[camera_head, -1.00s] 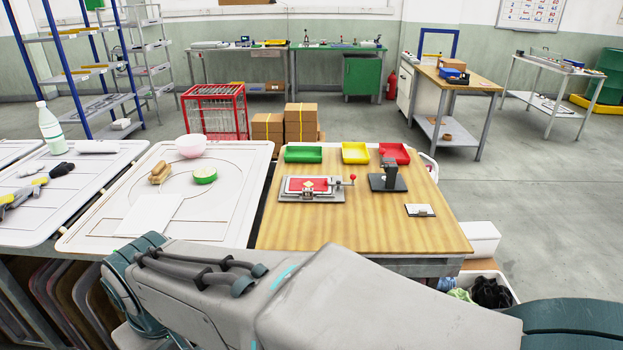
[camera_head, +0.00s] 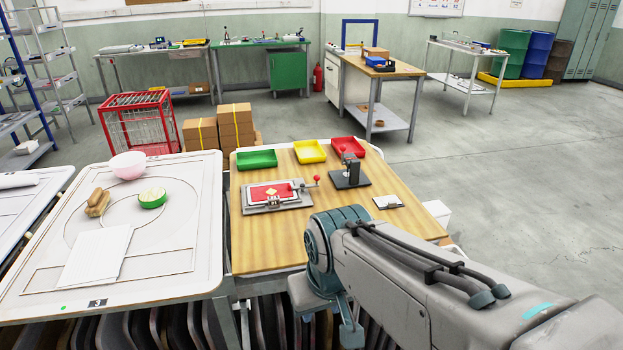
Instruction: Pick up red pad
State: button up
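The red pad (camera_head: 261,191) lies flat in a grey metal fixture (camera_head: 277,206) on the left part of the wooden table. It has a small pale yellow diamond shape on its middle. The fixture has a lever with a red ball knob at its right end. My arm reaches in from the lower right and bends down at the table's front edge. My gripper is not visible, and nothing covers the pad.
Green (camera_head: 257,160), yellow (camera_head: 309,152) and red (camera_head: 348,147) trays line the back of the wooden table (camera_head: 265,240). A dark press-like stand (camera_head: 350,174) and a clipboard (camera_head: 388,202) sit to the right. A white table (camera_head: 180,245) adjoins on the left.

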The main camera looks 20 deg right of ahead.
aim_at(258, 193)
jog(key=z, duration=0.2)
jog(key=i, duration=1)
